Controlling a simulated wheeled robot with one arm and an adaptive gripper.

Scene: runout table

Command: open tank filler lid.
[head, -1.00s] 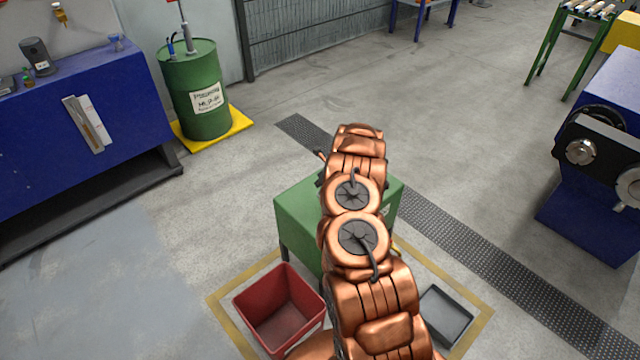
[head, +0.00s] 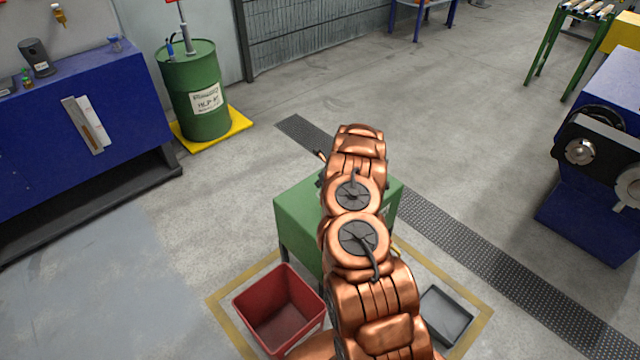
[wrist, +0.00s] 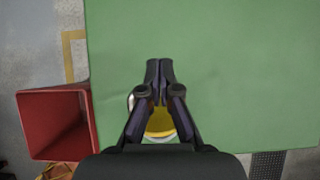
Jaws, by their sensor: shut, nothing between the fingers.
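My gripper (wrist: 158,66) shows in the wrist view with its two dark fingertips together and nothing between them. It is over the plain green top (wrist: 225,70) of a stand, which also shows in the head view (head: 300,207). A round yellow thing with a pale rim (wrist: 160,122) shows through the gap between the finger linkages; the fingers and gripper body hide part of it. I cannot tell whether it is the filler lid. No other lid or filler is clearly seen. In the head view my arm hides the gripper and part of the green top.
A red open bin (head: 280,308) stands on the floor left of the green stand, and a grey tray (head: 446,316) right of it. A green drum (head: 203,110) stands on a yellow base beside a blue cabinet (head: 85,130). A blue machine (head: 595,200) is at the right.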

